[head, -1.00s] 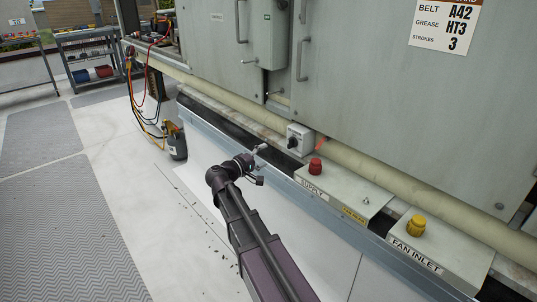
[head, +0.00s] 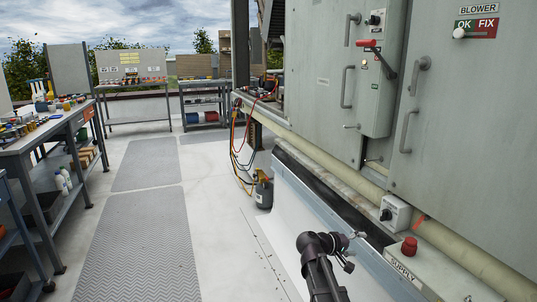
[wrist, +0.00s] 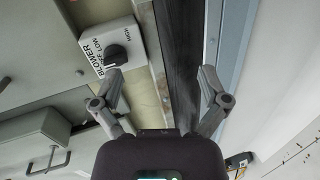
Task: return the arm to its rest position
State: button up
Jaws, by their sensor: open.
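My gripper (head: 358,236) is at the end of my arm, low in the head view, in front of the cooler's lower ledge. In the wrist view its two fingers (wrist: 160,75) are spread wide with nothing between them. The blower switch box (head: 396,212), pale with a dark knob, sits on the ledge right of and beyond my gripper. It also shows in the wrist view (wrist: 97,50), beyond the left fingertip; no contact is visible. The knob's exact setting is hard to read.
The grey cooler cabinet (head: 450,130) fills the right side, with a red-knobbed supply box (head: 427,275) at its foot. A dark cylinder with hoses (head: 263,193) stands on the floor. A cluttered workbench (head: 45,130) is at left. The floor mats (head: 150,235) are clear.

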jog(key=s+a+f+m+g+y, duration=0.2)
jog(key=s+a+f+g+y, duration=0.1)
jog(key=s+f+y, duration=0.55)
jog(key=s+a+f+g+y, duration=0.1)
jog(key=s+a+f+y, duration=0.45)
jog(key=s+a, duration=0.45)
notch_tip(320, 180, up, 34)
jog(key=p, duration=3.3)
jog(key=shift+w+d, duration=0.3)
